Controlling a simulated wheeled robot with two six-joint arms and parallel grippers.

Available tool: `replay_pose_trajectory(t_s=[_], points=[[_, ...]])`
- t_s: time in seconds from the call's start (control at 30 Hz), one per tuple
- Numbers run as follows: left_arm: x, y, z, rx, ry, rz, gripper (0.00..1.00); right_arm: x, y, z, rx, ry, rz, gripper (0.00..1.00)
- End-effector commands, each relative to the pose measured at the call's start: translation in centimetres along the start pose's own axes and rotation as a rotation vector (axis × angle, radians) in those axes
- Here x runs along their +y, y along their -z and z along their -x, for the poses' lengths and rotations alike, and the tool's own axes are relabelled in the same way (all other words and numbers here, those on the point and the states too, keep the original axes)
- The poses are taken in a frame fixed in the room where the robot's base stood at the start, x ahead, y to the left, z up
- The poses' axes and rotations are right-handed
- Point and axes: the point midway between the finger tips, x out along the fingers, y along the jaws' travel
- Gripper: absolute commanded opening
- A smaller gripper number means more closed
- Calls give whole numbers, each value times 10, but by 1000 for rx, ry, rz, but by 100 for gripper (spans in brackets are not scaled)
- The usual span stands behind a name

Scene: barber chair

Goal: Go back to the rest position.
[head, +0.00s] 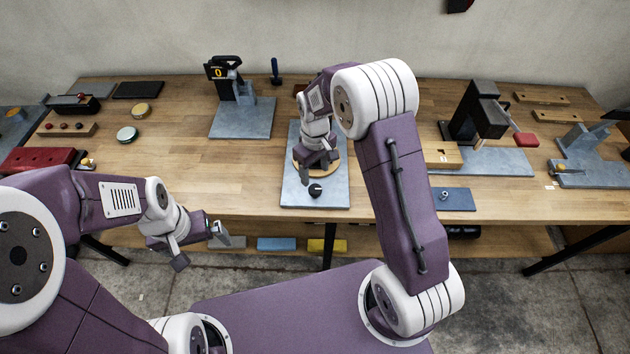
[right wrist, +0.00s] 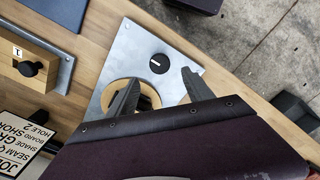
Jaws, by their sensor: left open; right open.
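My right gripper (head: 318,170) is extended over the workbench (head: 400,195), above a grey plate (head: 330,200) with a round wooden piece (head: 336,158) and a black knob (head: 316,190). The knob (right wrist: 158,63) and part of the wooden ring (right wrist: 148,103) show beyond the fingers. I cannot tell how high the fingertips are above the plate. My left gripper (head: 203,250) is open and empty in front of the bench's front edge, away from the bench-top things.
A black fixture (head: 232,80) on a grey plate stands at the back left. A dark press (head: 478,110) stands to the right. A blue plate (head: 452,199) lies near the front edge. A red case (head: 38,160) is at the far left. Bare wood lies left of the middle plate.

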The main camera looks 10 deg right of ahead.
Motion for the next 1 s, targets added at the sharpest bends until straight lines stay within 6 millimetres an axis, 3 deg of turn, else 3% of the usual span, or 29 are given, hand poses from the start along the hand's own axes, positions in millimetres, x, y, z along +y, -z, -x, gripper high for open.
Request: replay_pose_trajectory(t_s=[0.57,0.63,0.7,0.77,0.87,1.0], points=[[0,0,-1,0,0,0,100,1,0,7,1,0,-2,60],[0,0,-1,0,0,0,100,6,3,16,23,-9,-10,60],[0,0,-2,0,0,0,100,13,4,40,69,-28,-26,60],[0,0,-3,0,0,0,100,14,-12,59,88,-35,-45,60],[0,0,-5,0,0,0,100,4,-59,79,111,-39,-124,60],[0,-1,-6,0,0,0,100,-21,-127,75,120,-29,-293,60]])
